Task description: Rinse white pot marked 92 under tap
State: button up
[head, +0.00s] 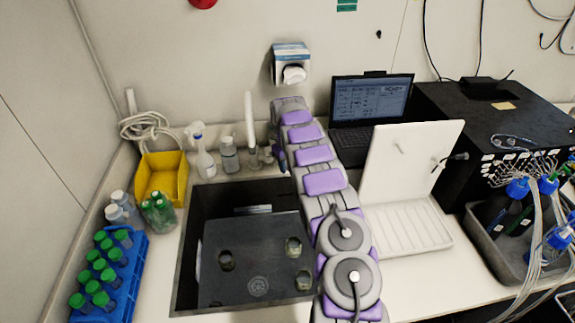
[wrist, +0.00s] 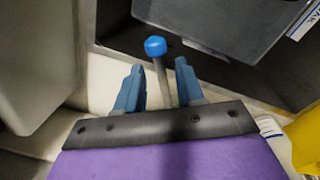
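My gripper (wrist: 157,68) is open in the wrist view. Its two blue-grey fingers stand either side of a thin metal stem with a blue cap (wrist: 155,46), with gaps showing, so it is not gripped. The stem looks like a tap lever; the cap's link to the tap is unclear. In the head view, my arm reaches to the back of the sink, with the gripper partly hidden beside the white tap spout (head: 250,117). The dark sink (head: 190,230) holds a dark grey box or board (head: 250,235) with several small round pots or openings. No mark 92 is readable.
A blue rack (head: 125,268) of green-capped bottles is at front left. A white drainboard (head: 412,150), laptop (head: 371,100) and black box (head: 490,120) crowd the right.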

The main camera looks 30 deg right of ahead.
jog(key=shift+c, duration=0.2)
grip_shut()
dwell(0.4)
